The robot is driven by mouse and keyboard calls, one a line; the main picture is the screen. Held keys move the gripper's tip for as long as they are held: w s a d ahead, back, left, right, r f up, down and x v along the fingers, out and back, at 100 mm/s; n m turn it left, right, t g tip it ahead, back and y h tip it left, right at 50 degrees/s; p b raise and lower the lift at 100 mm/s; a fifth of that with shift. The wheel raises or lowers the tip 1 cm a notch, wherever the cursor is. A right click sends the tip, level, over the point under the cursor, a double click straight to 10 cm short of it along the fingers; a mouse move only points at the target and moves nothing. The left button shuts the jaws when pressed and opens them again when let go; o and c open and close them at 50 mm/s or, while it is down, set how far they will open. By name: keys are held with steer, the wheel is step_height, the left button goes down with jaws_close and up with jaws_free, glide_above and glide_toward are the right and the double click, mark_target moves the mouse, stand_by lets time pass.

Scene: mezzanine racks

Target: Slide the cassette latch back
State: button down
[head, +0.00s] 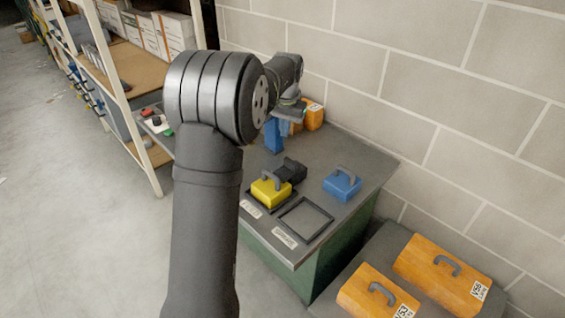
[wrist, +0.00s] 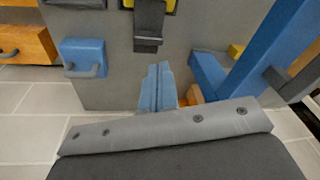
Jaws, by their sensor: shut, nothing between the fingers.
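A yellow cassette (head: 268,194) with a grey handle sits in a dark frame on the grey bench top. A black latch piece (head: 291,170) lies right behind it. In the wrist view the black latch (wrist: 148,22) is at the top centre, against the yellow cassette (wrist: 170,6), of which only an edge shows. My gripper (wrist: 158,68) has its light blue fingers together and empty, apart from the latch in the picture and just below it. In the head view my gripper (head: 285,128) is over the back of the bench, partly hidden by the arm.
A blue cassette (head: 342,186) stands right of the yellow one. An empty frame (head: 305,220) lies in front. A blue upright (wrist: 278,45) stands close beside my gripper in the wrist view.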

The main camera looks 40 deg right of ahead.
steer(key=s+a+f+n+t+h, duration=0.3)
steer(key=s+a+f+n+h, duration=0.1)
steer(key=n, duration=0.8)
steer(key=shift+s+a+f+h, duration=0.3)
steer(key=shift+s+a+f, duration=0.1)
steer(key=shift+a+f, duration=0.25)
glide_toward(287, 167)
steer(key=shift+x, duration=2.4)
steer(key=shift+d, duration=2.25)
steer(key=shift+r, duration=0.15)
